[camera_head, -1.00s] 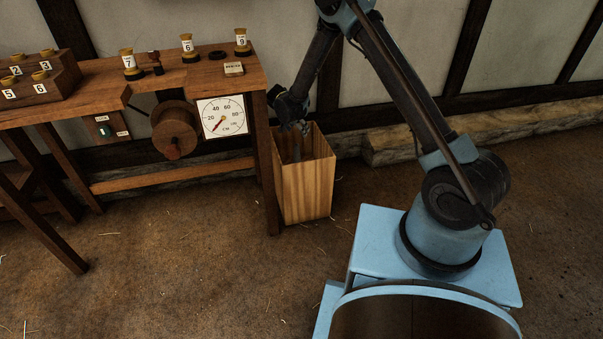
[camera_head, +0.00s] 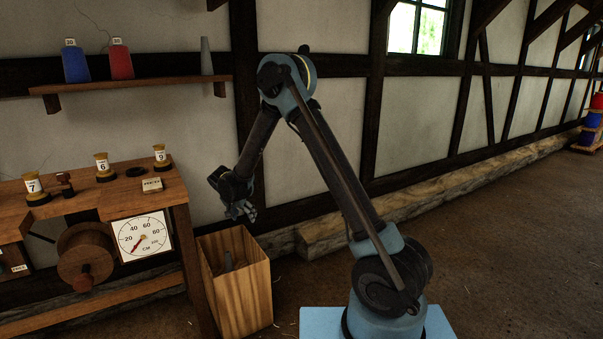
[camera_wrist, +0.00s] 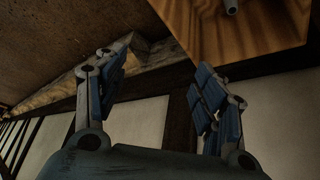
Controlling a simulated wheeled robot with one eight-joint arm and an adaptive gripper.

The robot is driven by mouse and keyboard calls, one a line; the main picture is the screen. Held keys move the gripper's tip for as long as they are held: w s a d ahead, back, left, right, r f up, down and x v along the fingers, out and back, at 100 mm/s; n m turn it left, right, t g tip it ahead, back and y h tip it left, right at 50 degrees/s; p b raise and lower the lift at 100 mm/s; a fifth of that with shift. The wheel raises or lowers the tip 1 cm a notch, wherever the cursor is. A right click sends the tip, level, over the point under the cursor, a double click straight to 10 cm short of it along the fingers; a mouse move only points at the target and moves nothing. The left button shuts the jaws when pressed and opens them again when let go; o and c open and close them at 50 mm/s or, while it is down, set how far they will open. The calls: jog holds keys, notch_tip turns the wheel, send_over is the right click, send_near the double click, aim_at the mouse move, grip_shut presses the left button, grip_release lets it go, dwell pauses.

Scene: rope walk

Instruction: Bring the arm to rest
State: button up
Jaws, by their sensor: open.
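My gripper (camera_head: 240,209) hangs above the back rim of a tall wooden box (camera_head: 243,297) at the right end of the bench. It is open, and nothing shows between its fingers. In the wrist view my gripper (camera_wrist: 160,88) has its two fingers wide apart, with the wooden box (camera_wrist: 255,38) beyond them at the upper right. A grey cone-shaped piece (camera_head: 228,262) stands inside the box, apart from the gripper. My arm is bent, its elbow high.
The wooden bench (camera_head: 100,205) at left carries numbered spools (camera_head: 103,167) and a small label block (camera_head: 152,185). A dial (camera_head: 142,237) hangs on its front. A wall shelf (camera_head: 140,91) holds blue and red cones. A stone ledge (camera_head: 370,218) runs along the wall.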

jog(key=s+d+r+g, duration=0.1)
jog(key=s+d+r, duration=0.2)
jog(key=d+r, duration=1.15)
jog(key=s+d+r+n+g, duration=0.15)
jog(key=s+d, duration=0.25)
jog(key=d, duration=0.4)
jog(key=s+d+r, duration=0.3)
jog(key=s+d, duration=0.2)
jog(key=d, duration=0.3)
jog(key=s+d+r+y, duration=0.1)
jog(key=s+d, duration=0.9)
jog(key=s, duration=0.4)
jog(key=s+d+f+n, duration=0.1)
jog(key=s+d+f, duration=0.1)
jog(key=s, duration=0.5)
jog(key=s+d+f+y, duration=0.1)
jog(key=s+d+f, duration=0.1)
jog(key=s+f, duration=0.2)
jog(key=s, duration=0.3)
jog(key=shift+d+n+g, duration=0.2)
jog(key=shift+n+g, duration=0.15)
jog(key=shift+w+f, duration=0.25)
jog(key=shift+w, duration=0.2)
